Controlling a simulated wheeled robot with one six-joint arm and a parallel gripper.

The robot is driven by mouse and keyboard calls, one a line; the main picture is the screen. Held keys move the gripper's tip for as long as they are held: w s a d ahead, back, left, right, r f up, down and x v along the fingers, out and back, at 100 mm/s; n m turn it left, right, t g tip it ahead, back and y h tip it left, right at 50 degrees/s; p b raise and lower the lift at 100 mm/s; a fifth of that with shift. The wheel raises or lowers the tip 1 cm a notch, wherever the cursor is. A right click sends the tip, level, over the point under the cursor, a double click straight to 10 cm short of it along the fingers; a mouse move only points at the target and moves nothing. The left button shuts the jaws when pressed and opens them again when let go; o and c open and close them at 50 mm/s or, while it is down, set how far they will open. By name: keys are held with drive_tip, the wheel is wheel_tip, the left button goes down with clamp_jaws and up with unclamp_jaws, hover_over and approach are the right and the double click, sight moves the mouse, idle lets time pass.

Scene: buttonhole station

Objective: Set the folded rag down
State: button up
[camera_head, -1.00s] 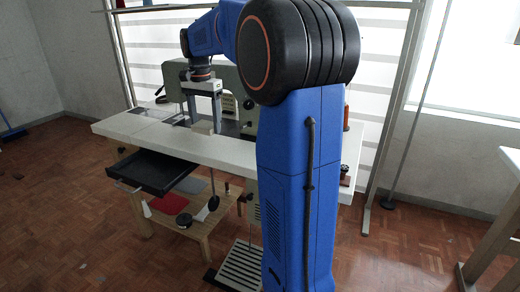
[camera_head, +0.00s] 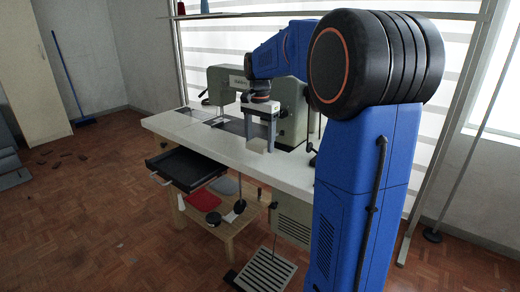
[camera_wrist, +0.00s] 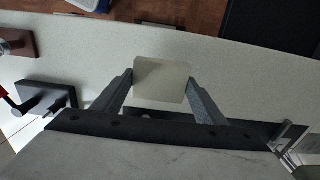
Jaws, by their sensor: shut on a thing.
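My gripper (camera_head: 259,146) points down over the front part of the white table (camera_head: 207,143), in front of the sewing machine (camera_head: 292,98). It is shut on the folded rag (camera_head: 257,143), a small pale beige pad. In the wrist view the rag (camera_wrist: 162,80) sits squarely between the two grey fingers, with white tabletop around it. I cannot tell whether its underside touches the table.
A black drawer (camera_head: 187,168) juts out from the table's front edge. A low wooden stand (camera_head: 228,230) below holds red and grey cloths and a dark round thing. In the wrist view a brown block (camera_wrist: 18,44) and a black fixture (camera_wrist: 42,97) stand at left.

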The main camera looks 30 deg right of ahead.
sight(259, 143)
drive_tip(key=shift+f, duration=1.5)
drive_tip(key=shift+f, duration=0.1)
drive_tip(key=o, duration=1.1)
wheel_tip(259, 143, up, 12)
drive_tip(key=shift+a+r, duration=0.1)
drive_tip(key=s+a+f+n+t, duration=0.1)
drive_tip(key=s+a+f+n, duration=0.3)
drive_tip(key=s, duration=0.6)
drive_tip(key=s+a+f+n+t, duration=0.2)
drive_tip(key=s+a+f+n, duration=0.3)
drive_tip(key=s, duration=0.5)
drive_tip(key=s+a+f+n+t, duration=0.1)
drive_tip(key=s+a+f+n, duration=0.4)
drive_tip(key=s+f, duration=0.3)
drive_tip(key=shift+s+a+f+t, duration=0.15)
drive_tip(key=shift+s+a+t, duration=0.05)
drive_tip(key=shift+s+a, duration=0.3)
drive_tip(key=shift+s+a+f+t, duration=0.2)
drive_tip(key=shift+s+a, duration=0.15)
drive_tip(key=shift+s, duration=0.25)
